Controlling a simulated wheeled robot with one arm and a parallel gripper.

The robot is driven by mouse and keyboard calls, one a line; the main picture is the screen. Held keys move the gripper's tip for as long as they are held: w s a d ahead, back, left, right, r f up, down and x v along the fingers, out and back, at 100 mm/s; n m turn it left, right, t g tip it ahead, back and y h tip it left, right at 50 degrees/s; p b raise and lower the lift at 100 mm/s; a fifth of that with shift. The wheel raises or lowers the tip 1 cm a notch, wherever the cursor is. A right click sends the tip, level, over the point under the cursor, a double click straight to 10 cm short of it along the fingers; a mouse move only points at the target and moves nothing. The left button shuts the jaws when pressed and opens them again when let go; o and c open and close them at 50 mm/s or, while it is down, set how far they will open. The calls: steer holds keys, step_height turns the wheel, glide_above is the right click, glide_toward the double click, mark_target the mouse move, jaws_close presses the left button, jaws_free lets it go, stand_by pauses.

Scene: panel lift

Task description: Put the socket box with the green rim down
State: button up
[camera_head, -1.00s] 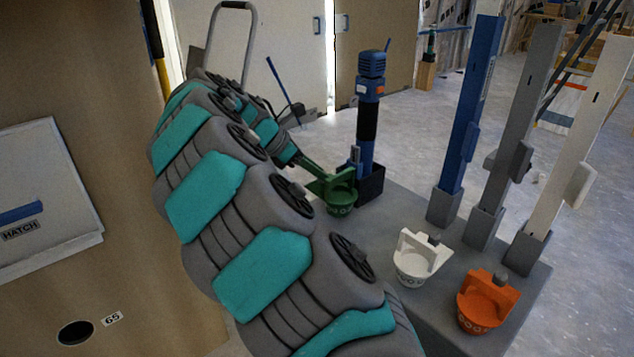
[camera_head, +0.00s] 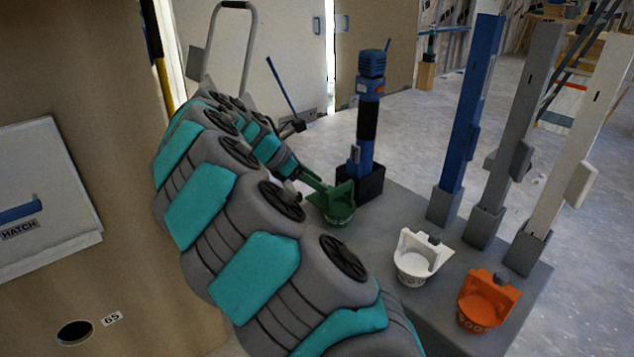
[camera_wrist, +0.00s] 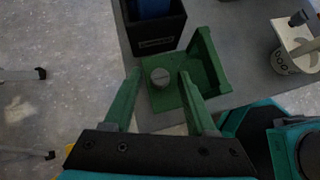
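The green-rimmed socket box (camera_head: 341,213) is a small round cup with a flat green upright tab. In the head view it appears upright on the grey bench (camera_head: 400,215), near the edge by my arm. In the wrist view the green box (camera_wrist: 208,62) shows from above with a grey round knob (camera_wrist: 160,77) on it. My gripper's green fingers (camera_wrist: 160,88) are apart on either side of the knob, with visible gaps. My gripper is open. The box's underside is hidden, so its contact with the bench cannot be seen directly.
A blue tool (camera_head: 367,120) stands in a black holder (camera_head: 372,184) just behind the green box. A white socket box (camera_head: 415,262) and an orange one (camera_head: 487,302) stand to the right. Blue (camera_head: 467,120), grey (camera_head: 524,120) and white (camera_head: 580,140) posts rise along the bench's far side.

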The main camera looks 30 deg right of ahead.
steer(key=v, duration=1.2)
steer(key=shift+p, duration=0.3)
steer(key=shift+r, duration=0.1)
